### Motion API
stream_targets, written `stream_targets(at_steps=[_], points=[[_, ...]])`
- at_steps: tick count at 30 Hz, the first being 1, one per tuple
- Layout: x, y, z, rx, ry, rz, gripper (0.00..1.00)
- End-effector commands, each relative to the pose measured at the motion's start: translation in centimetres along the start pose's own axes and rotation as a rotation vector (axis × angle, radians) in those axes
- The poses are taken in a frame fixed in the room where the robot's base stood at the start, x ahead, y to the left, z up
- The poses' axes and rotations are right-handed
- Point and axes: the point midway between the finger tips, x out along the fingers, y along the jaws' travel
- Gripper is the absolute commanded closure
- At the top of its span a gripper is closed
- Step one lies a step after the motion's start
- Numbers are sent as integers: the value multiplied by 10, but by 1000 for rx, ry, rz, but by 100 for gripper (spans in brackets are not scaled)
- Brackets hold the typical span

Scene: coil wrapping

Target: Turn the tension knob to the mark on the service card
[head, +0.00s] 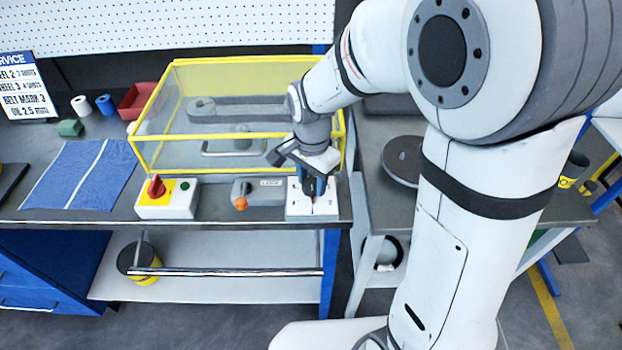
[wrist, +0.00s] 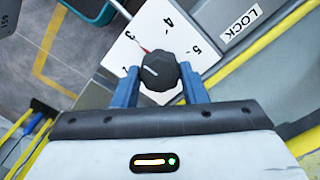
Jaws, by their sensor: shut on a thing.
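The tension knob (wrist: 160,72) is dark and faceted, with a short white line on its face. It stands on a white dial plate (wrist: 208,53), where 3, 4 and 5 can be read. A thin red pointer (wrist: 146,51) sticks out from the knob toward the 3. My gripper (wrist: 159,77) has its blue fingers on both sides of the knob, shut on it. In the head view my gripper (head: 315,187) is over the dial plate (head: 299,207) and mostly hides the knob. The service card (head: 27,88) stands at the far left; its belt line reads mark 3.
A yellow-framed clear guard (head: 160,100) stands close behind the plate. To the left are an orange-tipped lever unit (head: 262,192) and a switch box (head: 168,199) with a red knob. A LOCK label (wrist: 240,22) lies beside the plate.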

Motion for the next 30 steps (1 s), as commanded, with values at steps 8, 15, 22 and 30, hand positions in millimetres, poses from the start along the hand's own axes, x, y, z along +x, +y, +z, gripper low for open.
stream_targets(at_steps=[8, 15, 22, 30], points=[[-1, -1, -1, 40, 3, -4, 84], [-1, -1, -1, 41, 3, -4, 84], [-1, -1, -1, 40, 2, -3, 51], [0, 0, 0, 40, 1, -1, 39]])
